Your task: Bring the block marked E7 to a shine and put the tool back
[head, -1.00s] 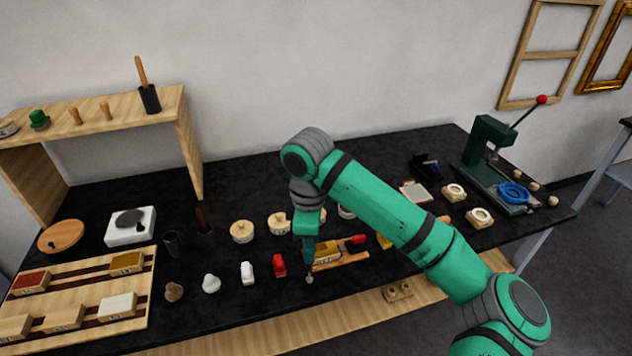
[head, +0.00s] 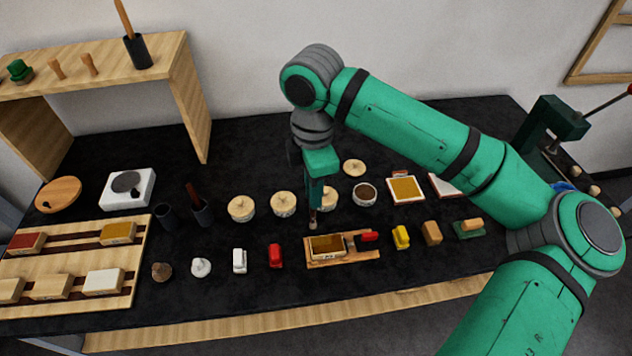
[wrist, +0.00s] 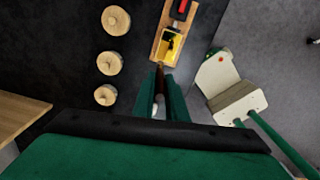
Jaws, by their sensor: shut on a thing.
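My gripper (head: 315,200) is shut on a slim tool (wrist: 160,84) with a brown shaft. In the wrist view the tool stands between the fingertips (wrist: 159,108). The tool hangs just behind a wooden holder (head: 345,262) with a red clamp (head: 367,237). A gold-faced block (head: 327,245) with darker patches lies in the holder; it also shows in the wrist view (wrist: 170,44). Its label is too small to read, so I cannot confirm E7. From these views I cannot tell whether the tip touches anything.
Round wooden-lidded jars (head: 284,203) stand behind and left of the holder. A white block (head: 240,261), a red one (head: 275,256) and a yellow one (head: 401,237) line the front. A block rack (head: 60,263) and two dark cups (head: 168,216) are at left.

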